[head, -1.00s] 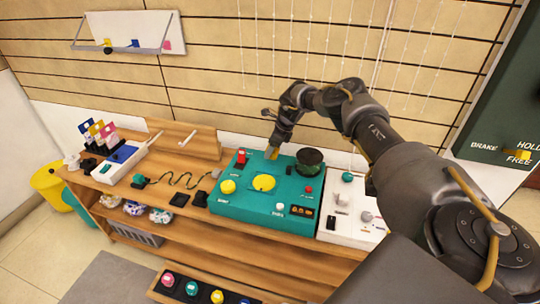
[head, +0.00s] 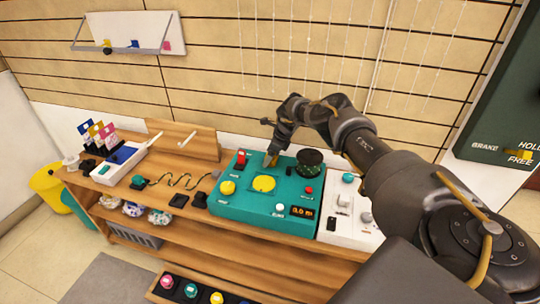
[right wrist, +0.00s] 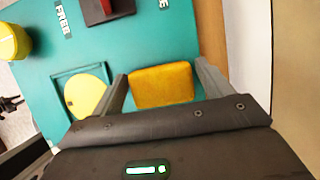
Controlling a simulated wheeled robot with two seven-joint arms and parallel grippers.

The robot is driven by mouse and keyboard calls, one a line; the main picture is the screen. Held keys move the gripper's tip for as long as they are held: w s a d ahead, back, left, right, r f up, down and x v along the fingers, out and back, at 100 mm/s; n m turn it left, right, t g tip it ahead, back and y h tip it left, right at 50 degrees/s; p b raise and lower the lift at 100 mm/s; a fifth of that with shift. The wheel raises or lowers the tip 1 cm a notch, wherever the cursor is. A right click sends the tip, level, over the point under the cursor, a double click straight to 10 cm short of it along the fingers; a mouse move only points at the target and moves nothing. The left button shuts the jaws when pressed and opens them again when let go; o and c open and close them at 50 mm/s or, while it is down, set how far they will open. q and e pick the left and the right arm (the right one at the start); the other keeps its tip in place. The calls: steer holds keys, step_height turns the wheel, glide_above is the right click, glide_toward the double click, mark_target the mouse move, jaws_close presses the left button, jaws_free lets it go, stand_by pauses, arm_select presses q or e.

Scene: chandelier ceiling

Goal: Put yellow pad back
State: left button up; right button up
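My right gripper (head: 271,163) reaches down at the back part of the teal console (head: 222,207). It is shut on a yellow-orange pad (right wrist: 162,84), which sits between its two fingertips in the right wrist view. I cannot tell whether the pad touches the console top. A yellow disc in a dark square frame (head: 263,184) is on the console, just in front of the gripper; it also shows in the right wrist view (right wrist: 86,95), left of the pad. My left gripper is not in view.
A red switch (head: 241,157), a yellow knob (head: 227,187) and a dark green round knob (head: 310,161) stand on the console near the gripper. A white box with knobs (head: 338,236) is to the right. The wooden bench (head: 130,196) continues left, with cables and flags.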

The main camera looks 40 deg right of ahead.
steer(key=shift+o, duration=0.6)
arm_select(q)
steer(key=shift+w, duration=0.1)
arm_select(e)
steer(key=shift+r, duration=0.1)
steer(key=shift+r, duration=0.2)
steer(key=p+v, duration=0.1)
steer(key=v, duration=0.3)
steer(key=shift+d+r, duration=0.1)
steer(key=shift+r, duration=0.2)
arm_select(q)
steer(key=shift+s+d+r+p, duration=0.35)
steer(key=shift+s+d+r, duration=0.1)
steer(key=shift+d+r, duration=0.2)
arm_select(e)
steer(key=v, duration=0.7)
steer(key=shift+s, duration=0.15)
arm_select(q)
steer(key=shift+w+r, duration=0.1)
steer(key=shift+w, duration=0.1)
